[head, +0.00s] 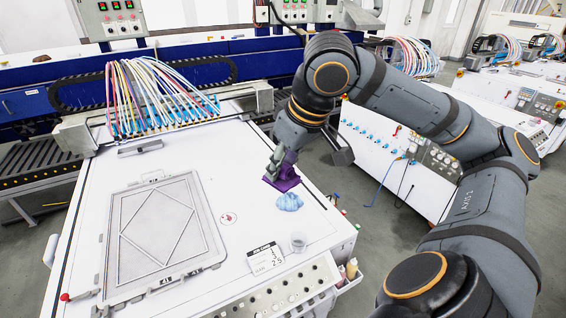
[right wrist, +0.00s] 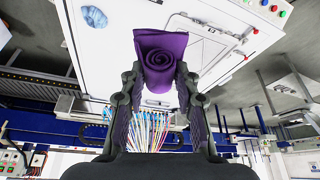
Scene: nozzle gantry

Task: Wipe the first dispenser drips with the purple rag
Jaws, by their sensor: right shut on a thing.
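My right gripper (head: 280,162) reaches in from the right over the white table (head: 235,180) and is shut on the purple rag (head: 284,182). In the right wrist view, the rolled end of the rag (right wrist: 160,62) sits between the two fingertips of this gripper (right wrist: 160,85). I cannot tell whether the rag touches the table. The dispensers with their row of coloured hoses (head: 160,95) stand at the back left of the table, left of the rag. I cannot make out any drips. My left gripper is not in view.
A crumpled light blue cloth (head: 289,202) lies just in front of the purple rag. A framed panel with a diamond pattern (head: 160,232) covers the left of the table. A small cup (head: 298,242) and a card (head: 265,257) are near the front.

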